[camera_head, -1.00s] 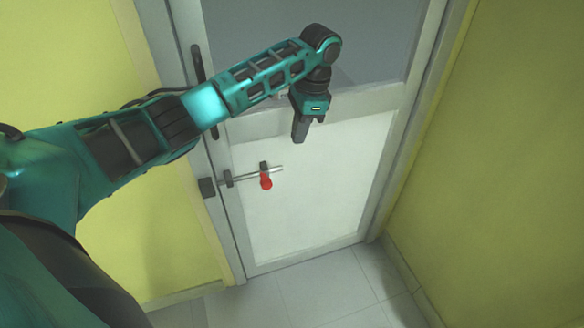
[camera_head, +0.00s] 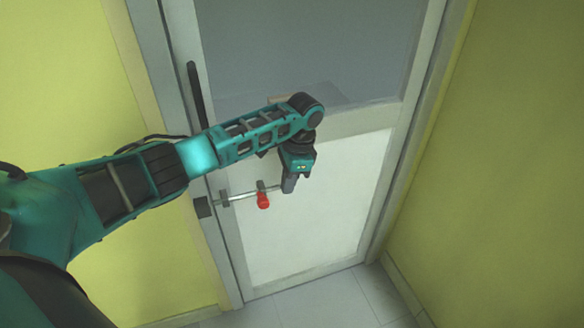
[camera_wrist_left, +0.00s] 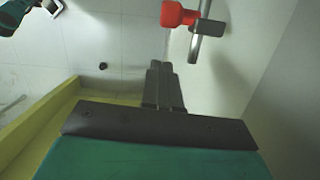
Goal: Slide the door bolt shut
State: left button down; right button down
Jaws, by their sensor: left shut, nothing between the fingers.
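The door bolt (camera_head: 240,196) is a thin metal rod lying across the white lower panel of the door, with a red knob (camera_head: 263,200) hanging from it. Dark brackets hold the rod, and a dark keeper block (camera_head: 202,207) sits on the frame at its left. My left gripper (camera_head: 289,187) is shut and empty, just right of the knob near the rod's right end. In the left wrist view, the fingers (camera_wrist_left: 159,66) are together, apart from the red knob (camera_wrist_left: 178,14) and rod (camera_wrist_left: 197,42). My right gripper is not in view.
The grey door (camera_head: 312,50) has a dark vertical handle (camera_head: 196,92) at its left edge, above the bolt. Yellow walls (camera_head: 500,160) stand on both sides. The tiled floor (camera_head: 320,300) below the door is clear.

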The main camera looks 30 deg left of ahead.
aim_at(259, 203)
pick_arm(q)
jog(key=shift+s+a+f, duration=0.4)
jog(key=shift+s+a, duration=0.25)
jog(key=shift+s+a+f, duration=0.35)
jog(key=shift+s+a, duration=0.25)
jog(key=shift+s, duration=0.05)
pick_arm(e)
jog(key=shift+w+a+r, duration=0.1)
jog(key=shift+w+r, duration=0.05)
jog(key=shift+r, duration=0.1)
